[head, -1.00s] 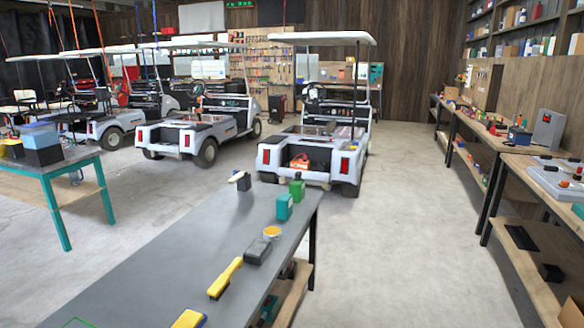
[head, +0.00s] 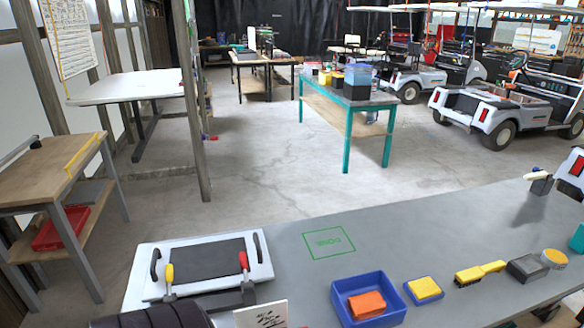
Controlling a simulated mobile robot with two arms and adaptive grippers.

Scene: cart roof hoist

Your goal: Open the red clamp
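The red clamp (head: 243,262) shows in the head view at the lower left, on the right side of a white board fixture (head: 262,268) with a dark panel (head: 200,260). Its red handle stands roughly upright above a dark metal base. A clamp with a yellow handle (head: 169,275) stands at the left of the same fixture. I cannot tell exactly what the clamps press on. Neither gripper can be made out. A dark rounded shape at the bottom left edge is cut off by the frame.
On the grey bench (head: 420,225) lie a blue bin (head: 342,288) with an orange item, a yellow sponge-like block (head: 424,288), a yellow brush (head: 482,272) and a white card (head: 262,315). A green outlined square (head: 329,242) is empty. A teal table (head: 347,105) stands beyond.

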